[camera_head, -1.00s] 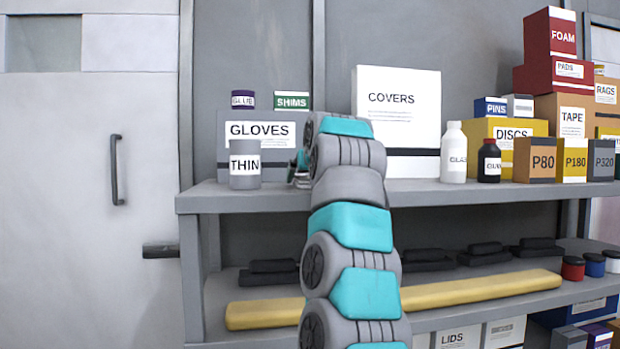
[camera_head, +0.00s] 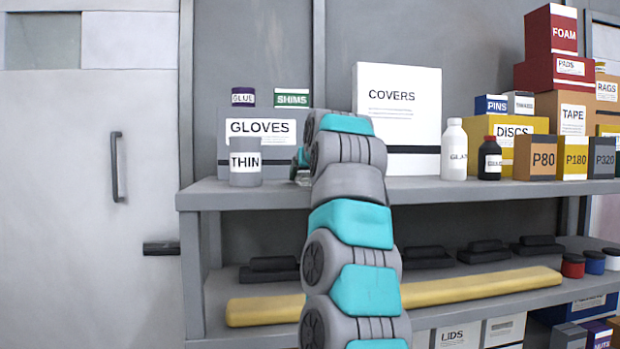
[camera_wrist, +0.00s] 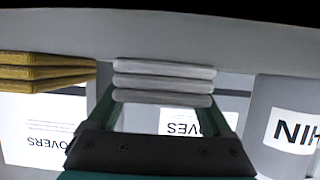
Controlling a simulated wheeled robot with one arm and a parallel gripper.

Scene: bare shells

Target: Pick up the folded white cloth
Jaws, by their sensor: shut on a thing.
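The folded white cloth (camera_wrist: 163,82) shows in the wrist view, which looks upside down, as a stack of several pale layers. It sits between the two green fingers of my gripper (camera_wrist: 162,98), which is shut on it. The cloth lies close to the grey shelf surface in that view; I cannot tell whether it touches it. In the head view my arm hides most of the gripper and the cloth. Only a small part of the gripper (camera_head: 300,163) shows, just right of the grey THIN can.
The THIN can (camera_head: 245,164) stands close beside the gripper, in front of the GLOVES box (camera_head: 265,150). The large white COVERS box (camera_head: 397,110) stands behind my arm. A folded yellow cloth (camera_wrist: 45,72) lies near the gripper in the wrist view. The upper shelf (camera_head: 240,197) has a free front strip.

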